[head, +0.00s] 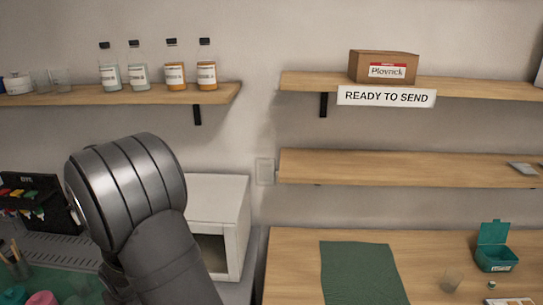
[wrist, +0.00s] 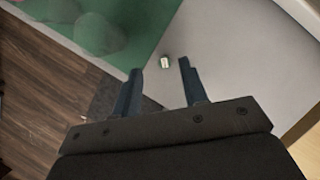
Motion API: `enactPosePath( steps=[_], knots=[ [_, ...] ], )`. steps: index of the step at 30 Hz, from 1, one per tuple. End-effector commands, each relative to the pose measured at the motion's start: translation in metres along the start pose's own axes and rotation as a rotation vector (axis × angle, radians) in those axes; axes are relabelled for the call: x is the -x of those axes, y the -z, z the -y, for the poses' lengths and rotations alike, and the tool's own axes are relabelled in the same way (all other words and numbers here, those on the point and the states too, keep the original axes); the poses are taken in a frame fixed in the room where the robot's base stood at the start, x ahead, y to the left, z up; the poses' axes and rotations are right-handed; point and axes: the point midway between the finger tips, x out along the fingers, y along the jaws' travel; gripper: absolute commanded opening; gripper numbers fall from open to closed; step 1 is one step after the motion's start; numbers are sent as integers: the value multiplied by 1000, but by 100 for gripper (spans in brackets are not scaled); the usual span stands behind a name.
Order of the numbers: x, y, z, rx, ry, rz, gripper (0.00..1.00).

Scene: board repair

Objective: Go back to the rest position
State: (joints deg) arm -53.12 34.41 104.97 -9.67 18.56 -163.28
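My gripper (wrist: 160,66) shows in the wrist view, its two dark blue fingers spread apart with nothing held between them. It points down over a light grey surface (wrist: 225,45) beside a green mat (wrist: 150,12). In the head view only my dark arm shows at the lower left; the gripper is out of that view.
A white box-like unit (head: 232,195) stands right behind my arm. A black holder (head: 35,205) with coloured items is at left. Bottles (head: 174,78) stand on the upper left shelf. A cardboard box (head: 384,66) sits above the READY TO SEND label. A green case (head: 495,259) stands on the right table.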

Motion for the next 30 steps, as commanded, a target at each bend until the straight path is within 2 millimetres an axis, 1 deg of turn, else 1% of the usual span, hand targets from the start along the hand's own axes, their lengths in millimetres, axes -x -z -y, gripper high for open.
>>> enactPosePath(
  steps=[1,8,29,30],
  knots=[
    [9,-5,0,-1,0,5,40],
    [48,-21,0,0,0,5,40],
    [177,-74,0,0,-1,5,40],
    [184,-77,3,-6,2,4,40]
  ],
)
